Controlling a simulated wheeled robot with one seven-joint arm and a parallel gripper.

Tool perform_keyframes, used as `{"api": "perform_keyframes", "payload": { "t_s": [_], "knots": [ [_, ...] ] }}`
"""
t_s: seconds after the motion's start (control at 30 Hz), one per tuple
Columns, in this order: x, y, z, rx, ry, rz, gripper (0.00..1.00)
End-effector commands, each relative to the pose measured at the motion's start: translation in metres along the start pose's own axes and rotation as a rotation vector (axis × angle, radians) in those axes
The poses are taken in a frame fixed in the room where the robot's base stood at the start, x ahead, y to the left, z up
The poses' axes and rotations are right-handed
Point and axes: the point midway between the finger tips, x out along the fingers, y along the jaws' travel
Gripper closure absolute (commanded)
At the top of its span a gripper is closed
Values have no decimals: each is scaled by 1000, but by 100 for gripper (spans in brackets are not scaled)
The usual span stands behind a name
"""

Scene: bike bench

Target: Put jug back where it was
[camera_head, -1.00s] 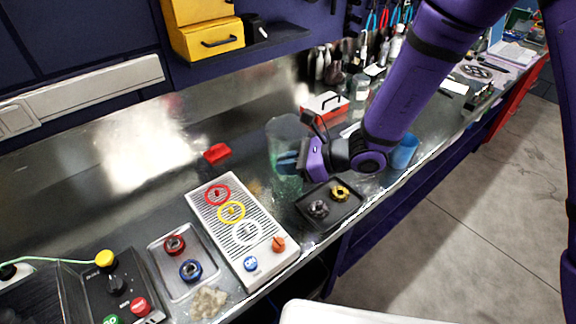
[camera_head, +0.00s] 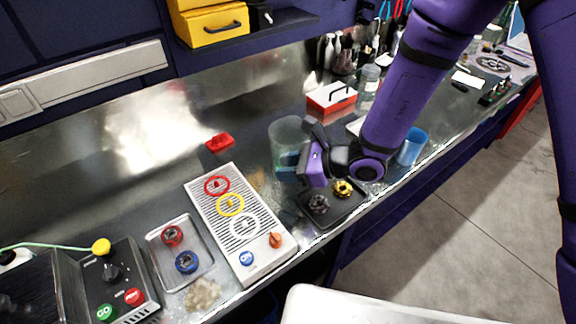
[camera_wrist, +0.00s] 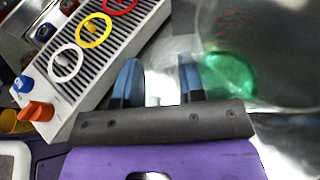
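The jug (camera_head: 286,134) is a large see-through vessel standing at the middle of the metal bench in the head view. In the wrist view it fills the upper right, with green (camera_wrist: 230,75) at its base. My gripper (camera_head: 292,160) is low beside the jug, on its right and near side in the head view. In the wrist view its two blue fingers (camera_wrist: 160,82) are apart, with the right finger close against the jug's edge. I see no clear handle or wall between them; whether they touch the jug cannot be told.
A slotted board with coloured rings (camera_head: 262,222) lies left of my gripper. A dark tray with two parts (camera_head: 325,222) lies just in front. A red-and-white box (camera_head: 331,98) stands behind, and a blue cup (camera_head: 411,147) right of my arm. Bench behind the red piece (camera_head: 219,142) is clear.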

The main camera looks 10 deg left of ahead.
Motion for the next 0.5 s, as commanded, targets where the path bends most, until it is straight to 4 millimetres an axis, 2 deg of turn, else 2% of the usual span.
{"api": "perform_keyframes", "payload": {
  "t_s": [0.17, 0.27, 0.5],
  "knots": [
    [-1, 0, 2, -1, -1, 0, 64],
    [-9, -1, 2, 0, 0, -2, 64],
    [-53, -1, 2, 0, -1, -5, 64]
  ]
}}
